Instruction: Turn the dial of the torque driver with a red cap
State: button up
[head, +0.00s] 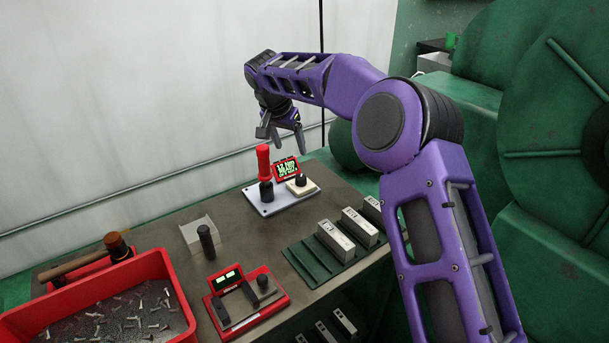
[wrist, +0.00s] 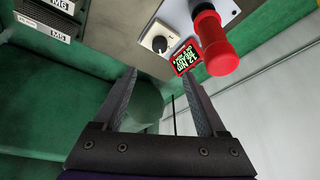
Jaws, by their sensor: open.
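The torque driver with a red cap (head: 264,160) stands upright on a pale base plate (head: 276,206) at the back of the bench. Its dial (head: 300,180), a dark knob on a white block, sits beside it on the right. A small red-framed display (head: 286,169) with green lettering is behind the dial. My gripper (head: 282,142) is open and empty, above the driver and display. In the wrist view the dial (wrist: 159,44) appears beyond the space between my fingertips (wrist: 159,76), apart from them. The red cap (wrist: 216,48) is to the right, beyond the right finger.
A red bin (head: 150,262) of small metal parts and a hammer (head: 90,262) are at the front left. A red device (head: 247,302), a clear holder (head: 199,233) and a green rack (head: 310,266) with grey blocks share the bench. Large green wheels (head: 550,130) stand at right.

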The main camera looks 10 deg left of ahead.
aim_at(301, 177)
jog(key=x, duration=1.5)
jog(key=shift+r, duration=0.1)
grip_shut()
